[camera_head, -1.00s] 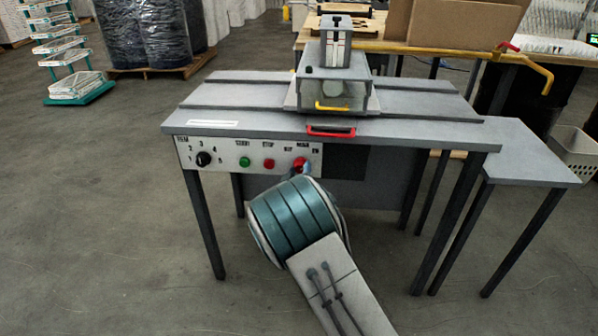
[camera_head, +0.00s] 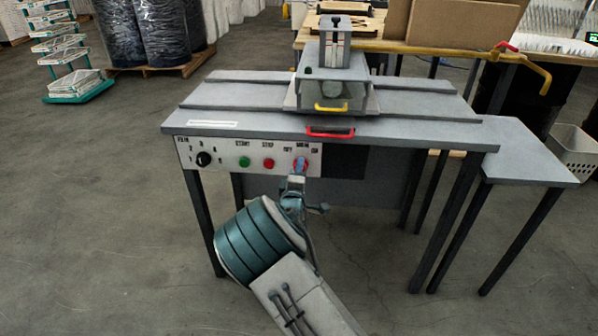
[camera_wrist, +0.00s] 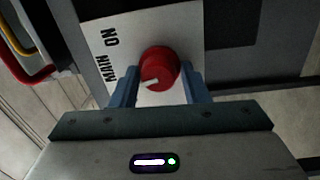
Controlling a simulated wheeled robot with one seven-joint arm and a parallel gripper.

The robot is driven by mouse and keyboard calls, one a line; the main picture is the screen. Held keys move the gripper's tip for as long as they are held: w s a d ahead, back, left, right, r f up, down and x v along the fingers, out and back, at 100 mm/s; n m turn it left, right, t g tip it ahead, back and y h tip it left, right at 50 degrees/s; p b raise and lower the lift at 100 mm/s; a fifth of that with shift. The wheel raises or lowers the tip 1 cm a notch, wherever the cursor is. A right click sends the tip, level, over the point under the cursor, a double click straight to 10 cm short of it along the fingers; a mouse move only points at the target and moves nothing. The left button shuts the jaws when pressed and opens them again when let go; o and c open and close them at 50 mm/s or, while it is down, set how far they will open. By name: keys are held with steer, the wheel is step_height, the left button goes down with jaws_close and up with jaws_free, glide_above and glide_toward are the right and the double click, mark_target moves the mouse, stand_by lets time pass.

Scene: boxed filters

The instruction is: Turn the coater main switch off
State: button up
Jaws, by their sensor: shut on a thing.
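The main switch is a red round knob (camera_head: 301,163) at the right end of the white control panel (camera_head: 222,157), under the OFF, MAIN and ON labels. My gripper (camera_head: 297,176) reaches up to it from below and in front. In the wrist view, the red knob (camera_wrist: 160,66) sits between the two blue fingers of my gripper (camera_wrist: 161,84), which are shut on its sides. A pale mark on the knob points to the lower left of that view. The MAIN and ON labels lie sideways to the knob's left; OFF is hidden there.
A green button (camera_head: 244,161), a red button (camera_head: 268,163) and a black dial (camera_head: 203,159) are on the panel to the left. A red handle (camera_head: 331,132) sticks out from the table edge above. Dark table legs (camera_head: 203,225) stand either side of my arm.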

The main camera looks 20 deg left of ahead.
steer(key=n, duration=0.4)
steer(key=n+y, duration=0.1)
steer(key=n, duration=0.1)
steer(key=shift+w+r, duration=0.1)
steer(key=shift+r, duration=0.2)
steer(key=shift+n, duration=0.5)
steer(key=o, duration=0.8)
steer(key=shift+f, duration=0.15)
steer(key=v, duration=1.3)
steer(key=shift+s+p, duration=0.4)
